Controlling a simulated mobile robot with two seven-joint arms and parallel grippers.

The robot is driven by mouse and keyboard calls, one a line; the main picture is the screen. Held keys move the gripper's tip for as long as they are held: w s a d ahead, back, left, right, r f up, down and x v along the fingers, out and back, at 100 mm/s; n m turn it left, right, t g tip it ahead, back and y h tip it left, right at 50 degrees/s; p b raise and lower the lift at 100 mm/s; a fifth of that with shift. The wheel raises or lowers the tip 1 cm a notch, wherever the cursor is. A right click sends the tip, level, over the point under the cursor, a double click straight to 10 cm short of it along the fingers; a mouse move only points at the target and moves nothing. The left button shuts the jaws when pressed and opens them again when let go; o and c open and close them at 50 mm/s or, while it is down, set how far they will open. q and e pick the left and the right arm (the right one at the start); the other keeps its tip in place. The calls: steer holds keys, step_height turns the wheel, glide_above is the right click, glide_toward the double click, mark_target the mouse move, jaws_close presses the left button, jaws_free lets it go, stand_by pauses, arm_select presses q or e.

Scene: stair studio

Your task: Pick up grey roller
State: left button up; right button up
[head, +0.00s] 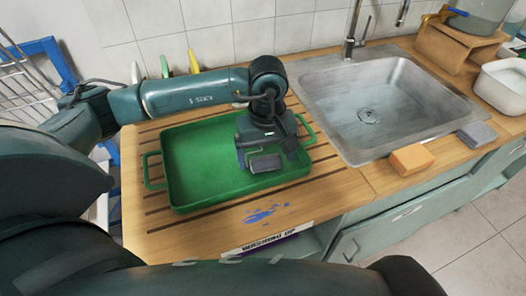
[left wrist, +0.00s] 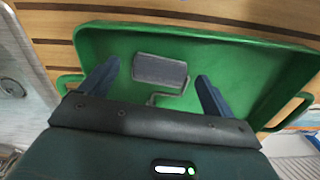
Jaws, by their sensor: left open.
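The grey roller (head: 265,163) lies in the green tray (head: 190,178) on the wooden counter, towards the tray's right side in the head view. In the left wrist view the roller (left wrist: 159,70) shows its grey cylinder and a bent wire frame below it. My left gripper (head: 266,158) is over the tray, right at the roller in the head view. Its two fingers (left wrist: 158,85) are apart in the left wrist view, with the roller between and slightly beyond their tips. I cannot tell whether they touch it. My right gripper does not show.
A metal sink (head: 380,105) is right of the tray. An orange sponge (head: 411,158) and a grey sponge (head: 478,134) lie at the front edge. A white basin (head: 503,85) stands far right. Blue paint marks (head: 262,214) are on the bare counter in front.

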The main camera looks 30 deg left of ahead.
arm_select(q)
steer(key=shift+f, duration=1.15)
steer(key=c, duration=0.8)
step_height(320, 180, up, 10)
steer(key=shift+r+b, duration=0.1)
steer(key=shift+b, duration=0.55)
steer(key=shift+c, duration=0.3)
